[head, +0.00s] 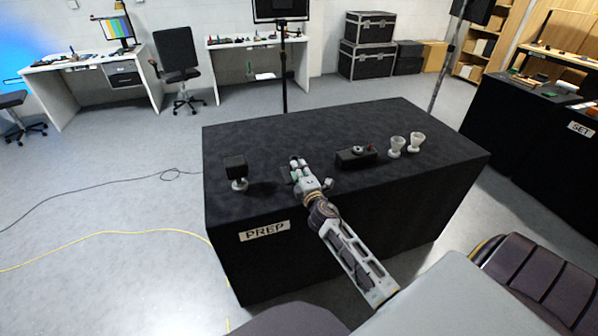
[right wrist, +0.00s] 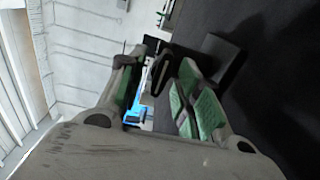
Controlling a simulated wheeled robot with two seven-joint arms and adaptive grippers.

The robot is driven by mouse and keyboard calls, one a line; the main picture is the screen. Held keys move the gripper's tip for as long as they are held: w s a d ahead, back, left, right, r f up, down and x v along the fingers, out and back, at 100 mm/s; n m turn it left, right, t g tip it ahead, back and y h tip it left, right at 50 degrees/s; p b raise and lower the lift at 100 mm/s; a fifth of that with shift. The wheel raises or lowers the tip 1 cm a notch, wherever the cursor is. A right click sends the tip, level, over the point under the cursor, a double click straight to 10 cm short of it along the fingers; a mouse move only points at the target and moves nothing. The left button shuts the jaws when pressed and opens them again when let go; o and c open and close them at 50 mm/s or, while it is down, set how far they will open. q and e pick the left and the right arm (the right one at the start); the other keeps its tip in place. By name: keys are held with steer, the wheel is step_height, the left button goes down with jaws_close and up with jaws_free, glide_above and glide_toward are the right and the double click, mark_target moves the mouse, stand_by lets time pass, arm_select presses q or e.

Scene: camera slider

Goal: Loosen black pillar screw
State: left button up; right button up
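My right gripper (head: 298,164) reaches over the front part of the black-covered table (head: 330,125). In the right wrist view its green-padded fingers (right wrist: 155,88) stand apart with a gap between them. A dark upright shape (right wrist: 160,68) shows beyond the fingers; I cannot tell whether it is near or in the background. A black block on a small pale round base (head: 237,170) stands left of the gripper, apart from it. A low black device with a round dial and a red knob (head: 357,156) lies right of the gripper. No pillar screw can be made out. My left gripper is out of view.
Two pale cups (head: 397,147) stand on the table's right part. A "PREP" label (head: 264,231) is on the table's front. The back of the table is clear. A dark pole (head: 283,75) rises behind it. A yellow cable (head: 110,233) lies on the floor at left.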

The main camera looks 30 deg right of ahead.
steer(key=shift+s, duration=0.1)
steer(key=v, duration=1.1)
steer(key=shift+s+a, duration=0.2)
steer(key=shift+s, duration=0.2)
stand_by(0.7)
